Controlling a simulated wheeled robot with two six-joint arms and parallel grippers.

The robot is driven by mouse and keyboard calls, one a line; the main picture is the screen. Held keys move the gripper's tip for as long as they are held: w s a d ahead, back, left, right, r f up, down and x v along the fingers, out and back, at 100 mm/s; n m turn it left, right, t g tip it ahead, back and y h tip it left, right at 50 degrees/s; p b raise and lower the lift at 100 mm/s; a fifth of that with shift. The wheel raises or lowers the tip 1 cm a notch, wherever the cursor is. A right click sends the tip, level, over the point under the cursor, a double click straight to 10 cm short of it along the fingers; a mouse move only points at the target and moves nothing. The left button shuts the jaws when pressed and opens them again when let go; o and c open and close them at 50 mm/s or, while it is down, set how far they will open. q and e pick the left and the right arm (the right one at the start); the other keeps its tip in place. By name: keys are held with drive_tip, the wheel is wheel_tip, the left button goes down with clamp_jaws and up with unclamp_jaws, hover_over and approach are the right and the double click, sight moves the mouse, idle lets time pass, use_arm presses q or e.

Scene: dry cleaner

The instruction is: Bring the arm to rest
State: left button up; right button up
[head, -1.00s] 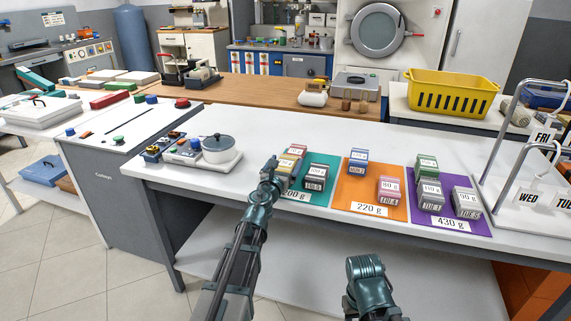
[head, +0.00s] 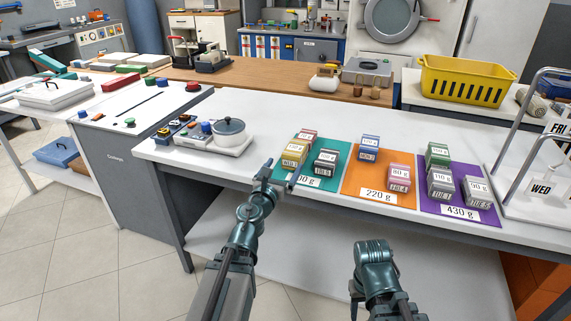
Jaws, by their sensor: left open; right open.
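My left gripper (head: 279,177) is open and empty. Its fingers are at the front edge of the teal mat (head: 334,181), just in front of the labelled weights, and cover part of the mat's label. My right arm (head: 374,264) is folded low in front of the table, at the bottom of the head view; its fingertips are hard to make out. A yellow block (head: 294,154) and a dark grey block (head: 326,162) stand on the teal mat behind my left gripper, apart from it as far as I can tell.
The orange mat (head: 352,185) and purple mat (head: 430,203) carry more labelled blocks. A scale with a pot (head: 229,131) stands left of my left gripper. A metal rack (head: 512,117) with day tags is at the right. Floor in front of the table is free.

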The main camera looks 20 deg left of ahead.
use_arm(q)
wheel_tip(320, 180, up, 6)
drive_tip(key=a+n+g+y+p, duration=0.1)
drive_tip(key=n+y+p, duration=0.5)
drive_tip(key=n, duration=0.4)
drive_tip(key=s+d+f+n+g+h+p, duration=0.2)
drive_tip(key=s+d+n+g+p, duration=0.6)
drive_tip(key=s+n, duration=0.3)
drive_tip(key=s+d+f+n+g+h+p, duration=0.1)
drive_tip(key=s+d+n+g+h+p, duration=0.1)
drive_tip(key=s+d+n+g+p, duration=0.7)
drive_tip(key=s+d+n+p, duration=0.1)
drive_tip(key=s+n, duration=0.1)
drive_tip(key=s, duration=0.2)
drive_tip(key=shift+s+f+n, duration=0.2)
drive_tip(key=shift+f+n, duration=0.1)
drive_tip(key=shift+f, duration=0.05)
